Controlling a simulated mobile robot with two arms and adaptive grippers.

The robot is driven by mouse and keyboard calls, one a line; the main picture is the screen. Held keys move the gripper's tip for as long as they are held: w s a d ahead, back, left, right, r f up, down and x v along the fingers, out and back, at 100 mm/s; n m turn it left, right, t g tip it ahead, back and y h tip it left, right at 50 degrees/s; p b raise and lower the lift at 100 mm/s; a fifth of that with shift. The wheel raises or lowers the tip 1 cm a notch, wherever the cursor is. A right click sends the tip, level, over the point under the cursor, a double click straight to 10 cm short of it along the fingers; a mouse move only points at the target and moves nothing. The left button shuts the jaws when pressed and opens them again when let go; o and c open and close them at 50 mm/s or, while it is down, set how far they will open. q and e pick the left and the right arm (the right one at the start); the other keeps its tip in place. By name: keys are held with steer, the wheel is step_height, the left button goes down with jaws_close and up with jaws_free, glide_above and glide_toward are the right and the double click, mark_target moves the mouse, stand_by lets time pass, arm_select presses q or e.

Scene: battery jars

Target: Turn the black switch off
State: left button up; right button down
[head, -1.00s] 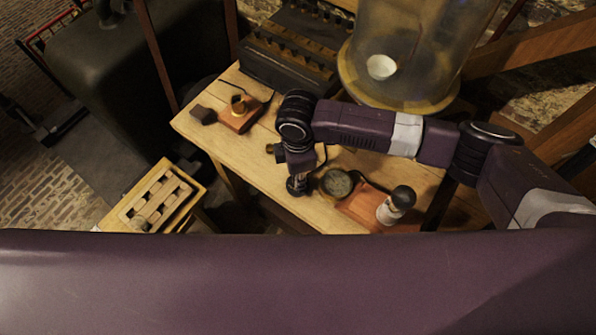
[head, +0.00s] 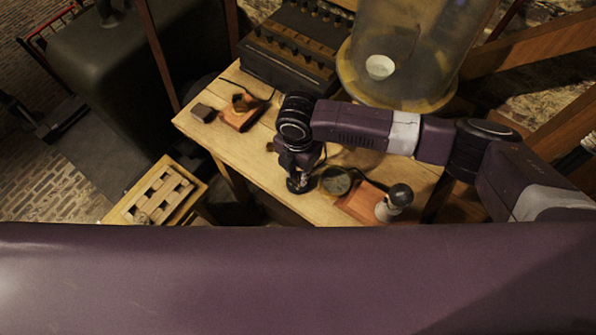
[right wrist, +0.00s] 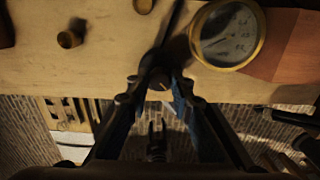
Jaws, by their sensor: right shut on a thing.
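The black switch (right wrist: 156,80) is a small dark round knob with a pale mark, near the table's front edge in the right wrist view. My right gripper (right wrist: 157,88) is shut on it, with a finger on either side. In the head view my right gripper (head: 298,183) points down at the table just left of the round gauge, and its wrist hides the switch. My left gripper is not in view.
A large glass jar (head: 420,65) and a dark control panel (head: 285,60) stand behind. The table's left part (head: 205,135) has some bare wood.

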mark_target(297, 176)
steer(key=shift+w+r, duration=0.1)
steer(key=shift+r, duration=0.05)
stand_by(0.3)
steer(key=c, duration=1.8)
jaws_free()
steer(key=shift+c, duration=0.2)
steer(key=shift+o, duration=0.6)
step_height(297, 176, up, 12)
steer(key=shift+s+a, duration=0.15)
steer(key=shift+s, duration=0.05)
